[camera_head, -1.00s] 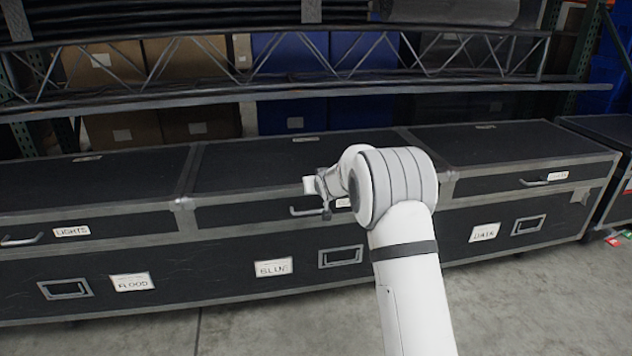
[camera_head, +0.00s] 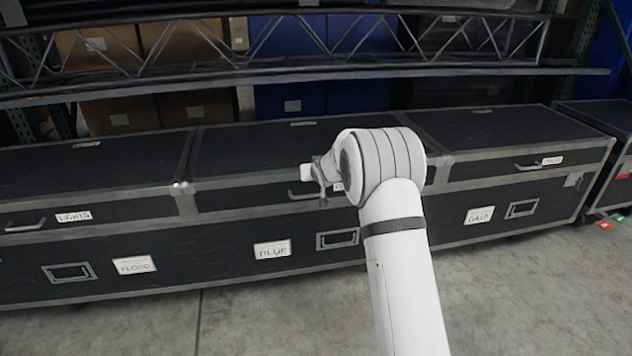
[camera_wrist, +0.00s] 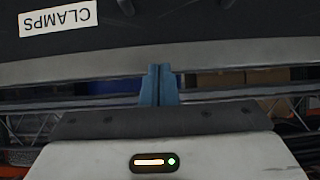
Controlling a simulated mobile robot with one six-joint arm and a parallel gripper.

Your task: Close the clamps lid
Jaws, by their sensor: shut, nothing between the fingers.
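The clamps lid (camera_head: 250,150) is the middle black lid with grey metal edges on the long case. It looks down and level with the lids on both sides. Its "CLAMPS" label (camera_wrist: 58,17) reads upside down in the wrist view; in the head view my arm mostly hides the label. My gripper's blue fingers (camera_wrist: 159,85) are together and empty, at the lid's grey edge in the wrist view; I cannot tell whether they touch it. In the head view my wrist is in front of the middle lid near its handle (camera_head: 303,193), and the fingertips are hidden.
The "LIGHTS" lid (camera_head: 90,170) is on the left, another closed lid (camera_head: 500,135) on the right. Lower fronts carry labels such as "BLUE" (camera_head: 272,250) and "FLOOD" (camera_head: 135,265). A metal truss (camera_head: 290,60) runs behind. Bare concrete floor (camera_head: 260,320) lies in front.

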